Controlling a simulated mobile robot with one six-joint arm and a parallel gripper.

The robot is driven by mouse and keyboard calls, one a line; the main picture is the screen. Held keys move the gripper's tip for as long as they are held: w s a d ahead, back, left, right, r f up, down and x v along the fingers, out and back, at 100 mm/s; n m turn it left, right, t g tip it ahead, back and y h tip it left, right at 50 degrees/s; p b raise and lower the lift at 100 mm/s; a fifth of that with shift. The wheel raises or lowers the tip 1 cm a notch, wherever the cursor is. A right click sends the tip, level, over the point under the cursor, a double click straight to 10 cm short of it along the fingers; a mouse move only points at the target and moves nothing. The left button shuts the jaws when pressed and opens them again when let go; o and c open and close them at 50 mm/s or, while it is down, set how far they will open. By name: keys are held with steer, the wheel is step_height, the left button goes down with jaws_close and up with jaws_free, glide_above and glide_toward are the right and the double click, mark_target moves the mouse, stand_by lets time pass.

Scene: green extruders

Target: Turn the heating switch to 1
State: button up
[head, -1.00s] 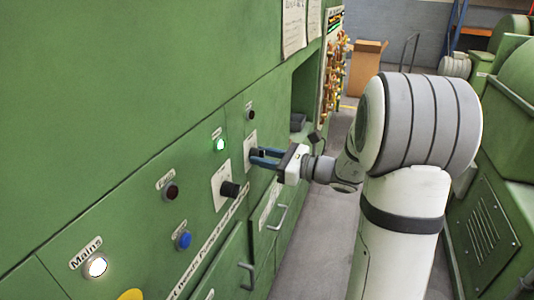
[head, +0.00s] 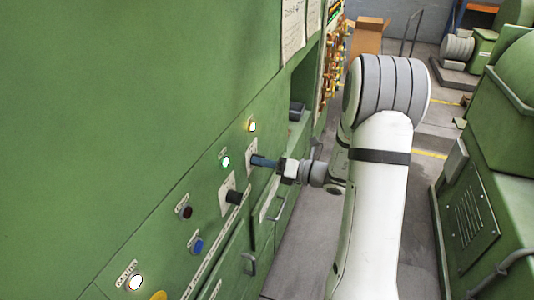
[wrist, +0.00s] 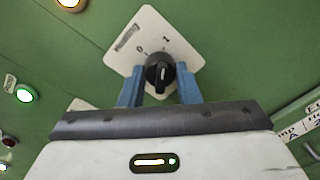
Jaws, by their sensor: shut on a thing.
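The heating switch is a black rotary knob (wrist: 160,74) on a white plate (wrist: 150,32) marked 0 and 1. In the wrist view its pointer line lies close to the direction of the 1. My gripper (wrist: 160,88) is shut on the knob, with one blue finger on each side. In the head view my gripper (head: 258,161) reaches the panel at the white plate (head: 251,148), and its fingers hide the knob. The lamp above this switch glows yellow (head: 252,127).
A second black knob (head: 234,197) is on a plate to the lower left, under a lit green lamp (head: 225,162). A dark red button (head: 185,212), a blue button (head: 196,246) and the lit Mains lamp (head: 135,283) are further left. Drawer handles (head: 249,263) stick out below.

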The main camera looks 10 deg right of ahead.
steer(key=shift+a+r+m+p, duration=0.1)
steer(key=shift+r+m+p, duration=0.1)
steer(key=shift+m+p, duration=0.35)
steer(key=o, duration=0.8)
steer(key=shift+a+f, duration=0.1)
steer(key=shift+a, duration=0.05)
steer(key=shift+o, duration=0.9)
steer(key=b+v, duration=0.2)
steer(key=v, duration=0.6)
steer(key=shift+w, duration=0.15)
